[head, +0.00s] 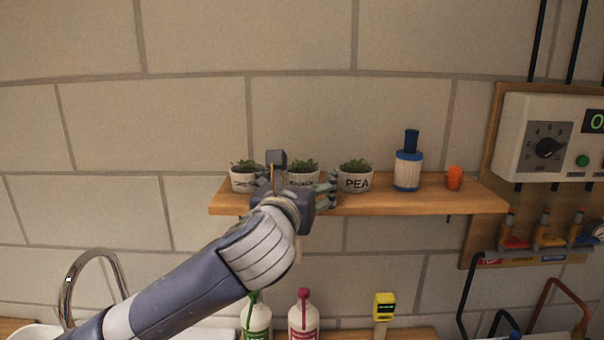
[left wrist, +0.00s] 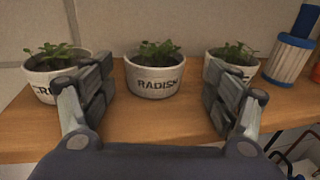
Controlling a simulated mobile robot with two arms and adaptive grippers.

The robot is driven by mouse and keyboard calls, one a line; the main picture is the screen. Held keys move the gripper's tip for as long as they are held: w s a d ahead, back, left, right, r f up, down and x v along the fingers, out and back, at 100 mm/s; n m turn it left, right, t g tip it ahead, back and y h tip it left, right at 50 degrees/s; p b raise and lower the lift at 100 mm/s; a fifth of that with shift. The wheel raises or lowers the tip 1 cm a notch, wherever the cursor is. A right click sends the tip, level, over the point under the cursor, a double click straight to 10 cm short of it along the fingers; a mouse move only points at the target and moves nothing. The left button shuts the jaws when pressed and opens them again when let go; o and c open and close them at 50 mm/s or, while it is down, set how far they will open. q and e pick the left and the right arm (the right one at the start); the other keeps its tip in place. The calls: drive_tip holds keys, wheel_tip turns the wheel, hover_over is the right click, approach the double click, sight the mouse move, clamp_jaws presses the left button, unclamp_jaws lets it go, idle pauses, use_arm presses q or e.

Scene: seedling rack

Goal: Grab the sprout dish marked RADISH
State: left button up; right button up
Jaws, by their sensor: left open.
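The RADISH dish (left wrist: 155,82) is a small white pot with green sprouts, standing upright on a wooden shelf (left wrist: 140,124). In the left wrist view it sits ahead of and between the open fingers of my left gripper (left wrist: 163,100), with nothing held. In the head view my left gripper (head: 297,190) is in front of the shelf and partly hides this middle dish (head: 303,181). A second sprout dish (head: 243,182) stands to its left, its label partly hidden in the wrist view. The PEA dish (head: 355,182) stands to its right. My right gripper is not in view.
A blue and white bottle (head: 408,171) and an orange cup (head: 454,178) stand further right on the shelf. A control panel (head: 550,140) is on the wall at right. Below are two bottles, a yellow device (head: 384,306) and a faucet (head: 93,270).

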sight(301, 168)
use_arm(q)
drive_tip(key=w+p, duration=0.2)
drive_tip(key=w, duration=0.1)
drive_tip(key=shift+w+r, duration=0.2)
drive_tip(key=shift+w, duration=0.05)
drive_tip(key=shift+w+d+f, duration=0.1)
drive_tip(key=shift+w+f, duration=0.1)
drive_tip(key=shift+w, duration=0.4)
drive_tip(key=c, duration=1.2)
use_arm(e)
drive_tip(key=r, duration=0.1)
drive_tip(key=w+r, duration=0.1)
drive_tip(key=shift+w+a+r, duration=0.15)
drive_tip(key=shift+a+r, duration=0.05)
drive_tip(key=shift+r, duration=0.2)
